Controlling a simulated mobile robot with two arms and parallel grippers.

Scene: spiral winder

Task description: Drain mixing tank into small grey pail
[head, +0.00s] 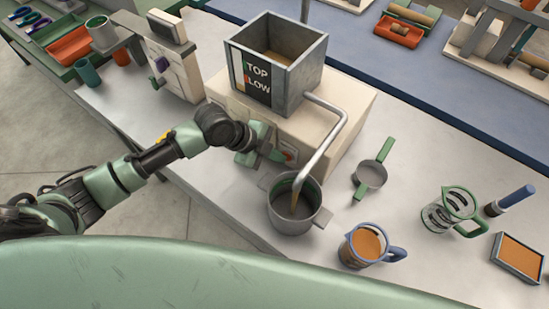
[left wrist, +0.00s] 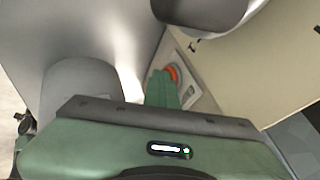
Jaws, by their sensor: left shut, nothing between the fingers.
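The mixing tank (head: 300,75) is a grey square hopper with brown contents, set on a cream base (head: 350,110). Its bent metal spout (head: 330,135) reaches down into a grey pail (head: 290,223) with side tabs on the table. A brownish streak shows at the spout's end, and the inside of the pail looks mostly grey. My left gripper (head: 268,147) is shut and empty at the front of the base, close to a red-orange knob (head: 289,152). In the left wrist view the knob (left wrist: 171,73) shows just beyond the green fingers (left wrist: 162,90); contact cannot be told. My right gripper is not in view.
Right of the pail stand a small grey pan with green handles (head: 370,174), a blue-handled jug of orange liquid (head: 364,246), a green-handled clear jug (head: 440,215) and an orange-topped tray (head: 518,257).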

